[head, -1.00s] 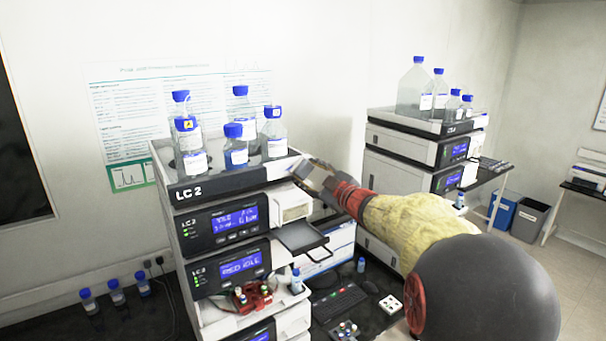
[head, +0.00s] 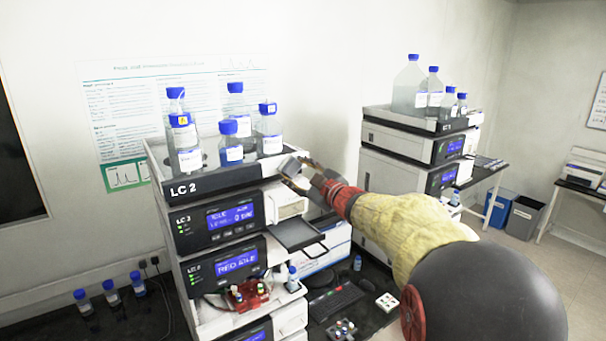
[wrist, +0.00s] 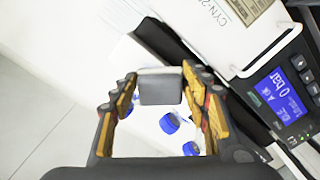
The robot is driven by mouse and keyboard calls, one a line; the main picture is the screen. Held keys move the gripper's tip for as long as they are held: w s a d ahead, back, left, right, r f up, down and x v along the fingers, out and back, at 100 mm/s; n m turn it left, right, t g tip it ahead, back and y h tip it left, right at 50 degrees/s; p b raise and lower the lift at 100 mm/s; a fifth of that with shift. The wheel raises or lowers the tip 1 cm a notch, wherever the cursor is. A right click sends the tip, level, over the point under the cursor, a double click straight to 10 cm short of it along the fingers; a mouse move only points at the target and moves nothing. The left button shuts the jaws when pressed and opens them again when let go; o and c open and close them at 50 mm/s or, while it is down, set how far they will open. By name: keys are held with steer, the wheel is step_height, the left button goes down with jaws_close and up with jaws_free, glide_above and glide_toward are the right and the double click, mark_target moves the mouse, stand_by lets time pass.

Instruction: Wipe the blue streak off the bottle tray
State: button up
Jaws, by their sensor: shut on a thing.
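The bottle tray (head: 225,182) is the dark-fronted top of the LC 2 stack. Several blue-capped bottles (head: 235,152) stand on it. My gripper (head: 304,172) is at the tray's front right corner, shut on a grey block (wrist: 160,88) held between its fingertips. In the head view the grey block (head: 290,166) is at or just above the tray's edge; I cannot tell if it touches. Blue caps (wrist: 170,123) show beyond the fingers in the wrist view. I cannot make out a blue streak; my gripper and the bottles hide part of the tray.
An open drawer (head: 298,234) juts from the stack below my gripper. A second stack (head: 412,145) with bottles on top stands to the right. Small bottles (head: 110,292) stand on the bench at left. A keyboard (head: 337,299) lies in front.

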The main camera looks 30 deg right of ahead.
mark_target(280, 172)
steer(key=shift+s+a+b, duration=0.1)
steer(key=shift+a+b, duration=0.75)
steer(key=shift+a, duration=1.35)
steer(key=shift+s+d, duration=0.1)
steer(key=shift+s, duration=2.9)
steer(key=s+p, duration=0.1)
steer(key=s, duration=0.2)
steer(key=shift+d, duration=0.1)
